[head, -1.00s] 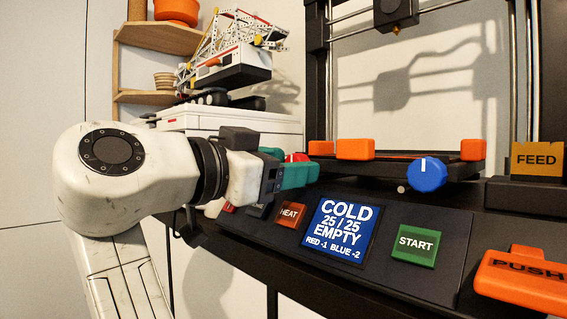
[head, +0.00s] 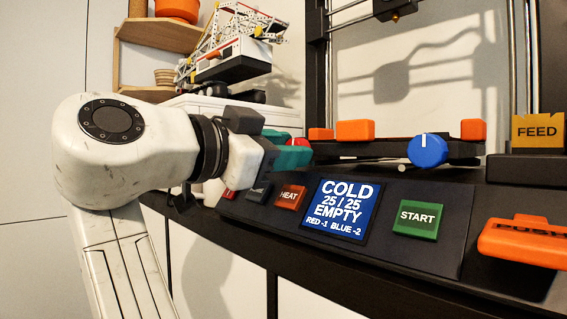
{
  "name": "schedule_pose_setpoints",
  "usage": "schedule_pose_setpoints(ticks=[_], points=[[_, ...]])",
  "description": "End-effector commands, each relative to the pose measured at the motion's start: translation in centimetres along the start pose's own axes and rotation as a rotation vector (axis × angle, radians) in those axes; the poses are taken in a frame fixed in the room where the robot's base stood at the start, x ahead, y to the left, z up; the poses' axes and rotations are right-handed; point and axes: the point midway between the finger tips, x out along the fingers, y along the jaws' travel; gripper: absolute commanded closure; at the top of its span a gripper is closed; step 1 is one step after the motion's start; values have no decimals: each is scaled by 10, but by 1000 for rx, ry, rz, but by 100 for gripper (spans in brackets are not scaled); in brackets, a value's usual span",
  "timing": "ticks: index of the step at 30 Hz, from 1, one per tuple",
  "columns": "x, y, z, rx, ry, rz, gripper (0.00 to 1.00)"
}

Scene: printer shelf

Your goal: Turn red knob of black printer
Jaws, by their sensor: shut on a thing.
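The black printer (head: 400,255) fills the right side of the head view. Its red knob (head: 302,142) shows only as a small red patch behind the teal fingers, at the left end of the print bed. My gripper (head: 293,157) reaches in from the left and is shut on the red knob. Most of the knob and its marking are hidden. The blue screen (head: 339,211) reads COLD, 25 / 25, EMPTY, with a line of small red and blue values.
A blue knob (head: 428,150) sits right of my gripper. The green START button (head: 417,218), orange HEAT button (head: 290,196) and orange PUSH part (head: 525,240) are on the front. A crane model (head: 235,50) stands behind on a white cabinet. A FEED block (head: 537,131) is at right.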

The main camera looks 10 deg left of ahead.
Motion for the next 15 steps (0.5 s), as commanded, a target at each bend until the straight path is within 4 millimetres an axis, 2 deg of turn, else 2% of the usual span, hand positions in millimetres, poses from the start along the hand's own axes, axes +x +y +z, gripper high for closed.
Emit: schedule_pose_setpoints(ticks=[11, 12, 15], points=[[0, 0, 0, 47, 0, 0, 96], [0, 0, 0, 47, 0, 0, 63], [0, 0, 0, 47, 0, 0, 54]])
